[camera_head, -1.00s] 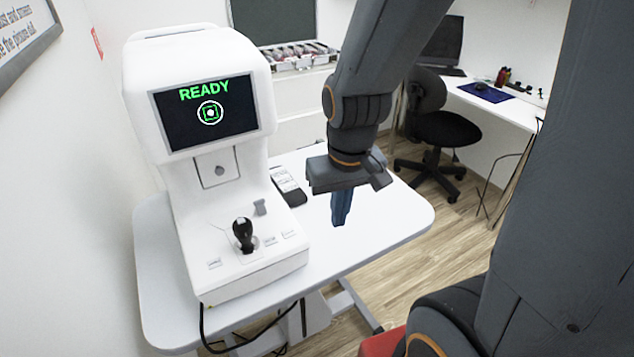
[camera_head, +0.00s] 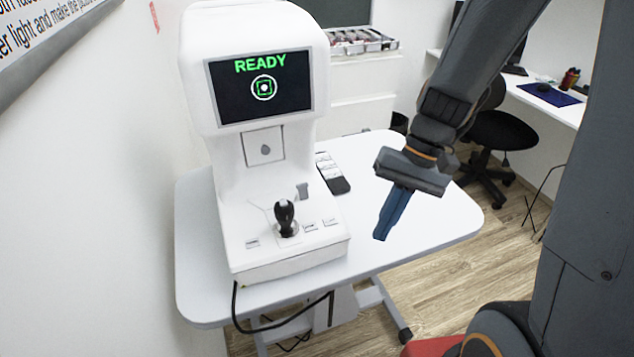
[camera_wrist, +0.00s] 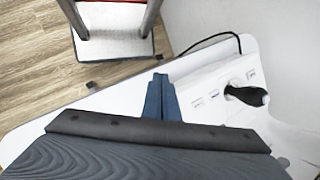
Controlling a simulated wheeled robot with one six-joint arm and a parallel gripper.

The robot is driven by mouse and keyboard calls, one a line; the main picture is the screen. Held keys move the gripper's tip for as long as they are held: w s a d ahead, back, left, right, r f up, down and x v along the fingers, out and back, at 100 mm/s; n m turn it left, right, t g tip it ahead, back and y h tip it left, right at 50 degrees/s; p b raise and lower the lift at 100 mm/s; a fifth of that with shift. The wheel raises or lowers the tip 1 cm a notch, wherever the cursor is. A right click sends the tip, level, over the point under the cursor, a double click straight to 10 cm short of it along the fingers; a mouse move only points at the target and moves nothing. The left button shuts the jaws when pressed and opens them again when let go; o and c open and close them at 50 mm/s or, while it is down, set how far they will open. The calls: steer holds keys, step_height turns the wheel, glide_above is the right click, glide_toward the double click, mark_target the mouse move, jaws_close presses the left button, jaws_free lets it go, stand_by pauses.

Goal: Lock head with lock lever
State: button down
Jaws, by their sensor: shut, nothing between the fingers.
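The white eye-test machine (camera_head: 232,185) stands on a table, its screen (camera_head: 262,87) showing READY in green. On its base is a black joystick (camera_head: 285,215). A small grey lever (camera_head: 302,191), likely the lock lever, stands just behind and right of the joystick. My gripper (camera_head: 381,236) is shut and empty, its blue fingers pointing down, right of the machine base and apart from it. In the wrist view the closed fingertips (camera_wrist: 160,78) are left of the joystick (camera_wrist: 246,95). I cannot clearly make out the lever there.
The white table (camera_head: 440,215) has free room right of the machine. A dark and white device (camera_head: 333,173) lies beside the machine. A black cable (camera_head: 240,318) hangs at the front. A wall is close on the left; a desk and black chair (camera_head: 500,135) stand at the back right.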

steer(key=w+a+f+m+y+b, duration=0.1)
steer(key=w+a+m+y+b, duration=0.1)
steer(key=w+a+y, duration=0.35)
steer(key=m+t+y+b, duration=0.1)
steer(key=t+y, duration=0.3)
steer(key=y, duration=0.3)
glide_toward(317, 188)
step_height(317, 188, up, 3)
steer(key=shift+w, duration=0.15)
steer(key=shift+g, duration=0.4)
steer(key=a+p, duration=0.1)
steer(key=a, duration=0.2)
steer(key=a+p, duration=0.1)
steer(key=a, duration=0.2)
steer(key=a+f, duration=0.1)
steer(key=a, duration=0.1)
steer(key=shift+a+p, duration=0.4)
steer(key=shift+w+a+f, duration=0.1)
steer(key=shift+a+f, duration=0.05)
steer(key=shift+a, duration=0.45)
